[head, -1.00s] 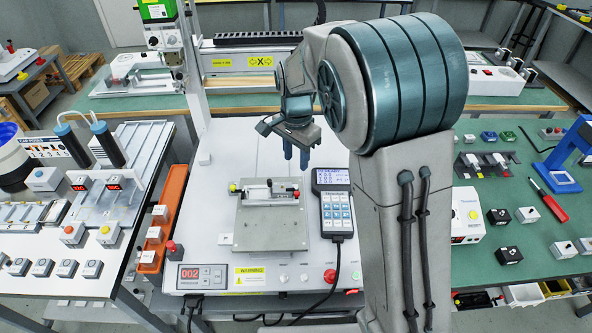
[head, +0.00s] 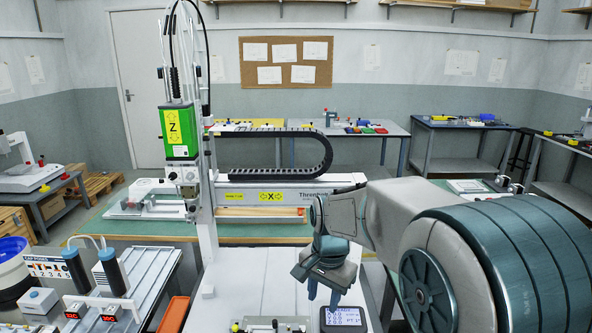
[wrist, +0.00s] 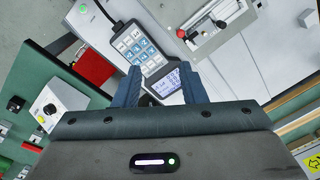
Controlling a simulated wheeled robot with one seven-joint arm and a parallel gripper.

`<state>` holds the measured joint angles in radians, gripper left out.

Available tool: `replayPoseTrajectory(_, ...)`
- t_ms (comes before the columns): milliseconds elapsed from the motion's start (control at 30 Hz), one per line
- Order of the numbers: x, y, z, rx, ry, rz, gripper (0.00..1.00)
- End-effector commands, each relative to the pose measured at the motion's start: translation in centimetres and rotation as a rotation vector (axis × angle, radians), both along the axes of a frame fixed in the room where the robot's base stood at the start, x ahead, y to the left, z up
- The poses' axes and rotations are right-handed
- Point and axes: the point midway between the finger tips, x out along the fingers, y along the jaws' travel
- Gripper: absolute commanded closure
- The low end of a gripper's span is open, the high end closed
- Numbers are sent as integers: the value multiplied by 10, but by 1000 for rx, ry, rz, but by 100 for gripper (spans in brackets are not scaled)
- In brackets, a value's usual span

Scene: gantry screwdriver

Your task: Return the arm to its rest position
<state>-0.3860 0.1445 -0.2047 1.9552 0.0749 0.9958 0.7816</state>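My gripper (head: 325,293) hangs at the end of my bent arm, fingers pointing down, above the white gantry workbench. In the wrist view, the two dark blue fingers (wrist: 160,88) stand apart with nothing held between them. The handheld controller (wrist: 143,45), with its keypad and lit screen, shows beyond the fingers, on the bench below. Its screen also shows at the bottom of the head view (head: 343,317). My arm's large shoulder fills the lower right of the head view.
The gantry's green Z unit (head: 179,131) stands on its column left of my gripper. The X rail (head: 285,195) and black cable chain (head: 280,150) run behind it. A clamp fixture (wrist: 214,18) lies on the bench. Cylinders (head: 75,268) stand at left.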

Motion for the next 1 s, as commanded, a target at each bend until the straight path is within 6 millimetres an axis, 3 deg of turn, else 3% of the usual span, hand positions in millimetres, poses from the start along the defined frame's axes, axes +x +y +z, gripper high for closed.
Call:
replayPoseTrajectory(200, -63, -43, 24, 6, -83, 207, 62)
replayPoseTrajectory(533, -152, -81, 25, -83, -190, 507, 62)
replayPoseTrajectory(733, -176, -89, 19, -128, -211, 598, 62)
replayPoseTrajectory(1000, -179, -90, 17, -134, -213, 612, 62)
